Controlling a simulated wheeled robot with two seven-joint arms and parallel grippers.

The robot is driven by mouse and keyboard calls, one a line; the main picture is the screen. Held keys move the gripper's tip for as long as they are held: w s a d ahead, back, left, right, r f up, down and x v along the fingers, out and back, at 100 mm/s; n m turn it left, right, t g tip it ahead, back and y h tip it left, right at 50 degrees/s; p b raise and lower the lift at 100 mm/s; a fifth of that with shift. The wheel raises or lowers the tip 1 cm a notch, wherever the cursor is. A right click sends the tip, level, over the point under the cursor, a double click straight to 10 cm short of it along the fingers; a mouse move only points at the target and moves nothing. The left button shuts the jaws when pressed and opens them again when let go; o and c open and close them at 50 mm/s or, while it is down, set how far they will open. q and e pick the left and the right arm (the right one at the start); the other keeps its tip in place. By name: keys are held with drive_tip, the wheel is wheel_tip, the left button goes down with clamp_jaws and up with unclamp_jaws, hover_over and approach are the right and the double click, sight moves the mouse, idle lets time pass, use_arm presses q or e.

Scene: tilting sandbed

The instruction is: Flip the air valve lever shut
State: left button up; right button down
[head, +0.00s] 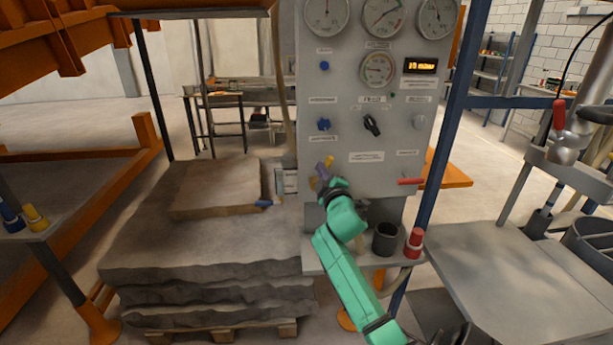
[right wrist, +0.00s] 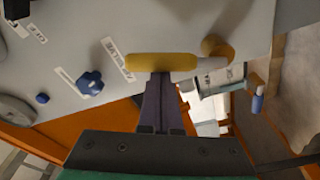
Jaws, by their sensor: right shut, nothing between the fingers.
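A yellow-handled lever (head: 328,161) sits at the lower left edge of the grey control panel (head: 350,180), and I take it as the air valve lever. In the right wrist view its yellow handle (right wrist: 150,62) lies crosswise in the picture, with its yellow pivot end (right wrist: 215,48) to the right. My right gripper (head: 321,180) is shut and empty. In the right wrist view its fingertips (right wrist: 160,78) reach the underside of the handle's middle; I cannot tell whether they touch. My left gripper is not in view.
A red lever (head: 410,181) is at the panel's lower right. A blue handle (head: 263,204) sticks out left of the panel, beside stacked stone slabs (head: 200,245). A dark cup (head: 385,240) and a red-capped bottle (head: 414,243) stand on the shelf below. A steel table is right.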

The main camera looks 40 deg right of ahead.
drive_tip(key=s+d+f+m+h+b, duration=0.2)
drive_tip(key=s+d+f+m+b, duration=0.1)
drive_tip(key=m, duration=1.1)
drive_tip(key=shift+s+d+f+m+g+h, duration=0.3)
drive_tip(key=shift+s+d+f+g, duration=0.15)
drive_tip(key=shift+d+f, duration=0.85)
drive_tip(key=shift+a+f, duration=0.2)
wheel_tip(320, 180, up, 4)
drive_tip(key=p, duration=0.3)
drive_tip(key=b+v, duration=0.3)
drive_tip(key=v, duration=0.6)
drive_tip(key=shift+s+f, duration=0.1)
drive_tip(key=shift+f, duration=0.1)
